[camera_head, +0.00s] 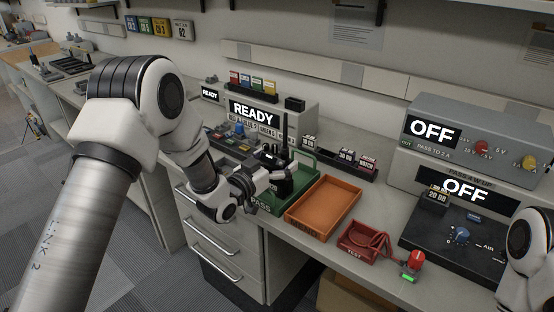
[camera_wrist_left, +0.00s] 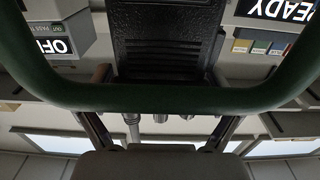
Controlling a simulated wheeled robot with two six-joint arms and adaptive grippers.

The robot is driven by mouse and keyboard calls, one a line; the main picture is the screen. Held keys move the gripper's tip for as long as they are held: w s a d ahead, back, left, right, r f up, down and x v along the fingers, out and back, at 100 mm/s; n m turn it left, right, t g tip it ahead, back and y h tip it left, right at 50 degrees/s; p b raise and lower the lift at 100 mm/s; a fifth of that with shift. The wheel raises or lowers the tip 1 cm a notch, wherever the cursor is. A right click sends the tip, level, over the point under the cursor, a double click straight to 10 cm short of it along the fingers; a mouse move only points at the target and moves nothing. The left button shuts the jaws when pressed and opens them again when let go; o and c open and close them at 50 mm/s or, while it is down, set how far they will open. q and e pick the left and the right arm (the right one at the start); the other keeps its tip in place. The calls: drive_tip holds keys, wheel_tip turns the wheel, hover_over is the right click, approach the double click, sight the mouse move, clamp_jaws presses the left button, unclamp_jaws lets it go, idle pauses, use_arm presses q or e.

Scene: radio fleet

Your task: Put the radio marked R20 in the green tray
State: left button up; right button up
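A black radio (camera_head: 284,184) with a tall thin antenna is at my left gripper (camera_head: 268,178), inside the green tray (camera_head: 307,163) or just over it. I cannot tell whether it touches the tray floor. In the left wrist view, the ribbed black body of the radio (camera_wrist_left: 165,60) fills the space between the fingertips of my left gripper (camera_wrist_left: 160,75), which look shut on its sides. The green tray's rim (camera_wrist_left: 160,97) crosses in front of it. No R20 mark is readable. Only part of my right arm shows at the right edge; its gripper is out of view.
An orange tray (camera_head: 325,208) stands right of the green one, then a small red tray (camera_head: 358,240) with a red cable. A black rack (camera_head: 345,163) with labelled items lies behind. A grey READY unit (camera_head: 300,125) and OFF units (camera_head: 475,135) stand at the back.

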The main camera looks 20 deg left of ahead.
use_arm(q)
drive_tip(key=shift+r, duration=0.25)
drive_tip(key=shift+s+a+f, duration=0.15)
drive_tip(key=shift+s, duration=0.2)
drive_tip(key=v, duration=1.1)
drive_tip(key=s+f+g, duration=0.1)
drive_tip(key=f, duration=0.2)
drive_tip(key=s+f+g+y, duration=0.1)
drive_tip(key=f, duration=0.3)
drive_tip(key=s+d+f+n+g, duration=0.1)
drive_tip(key=f+g, duration=0.1)
drive_tip(key=f, duration=0.2)
drive_tip(key=shift+s+y, duration=0.4)
drive_tip(key=s+f+n+g+y, duration=0.1)
drive_tip(key=s+f+g+y, duration=0.1)
drive_tip(key=s+f+g, duration=0.4)
drive_tip(key=s+a+f+n+g+y, duration=0.1)
drive_tip(key=s+f+g, duration=0.6)
drive_tip(key=s+f, duration=1)
drive_tip(key=s+n+y, duration=0.1)
drive_tip(key=s, duration=0.5)
drive_tip(key=shift+s, duration=0.2)
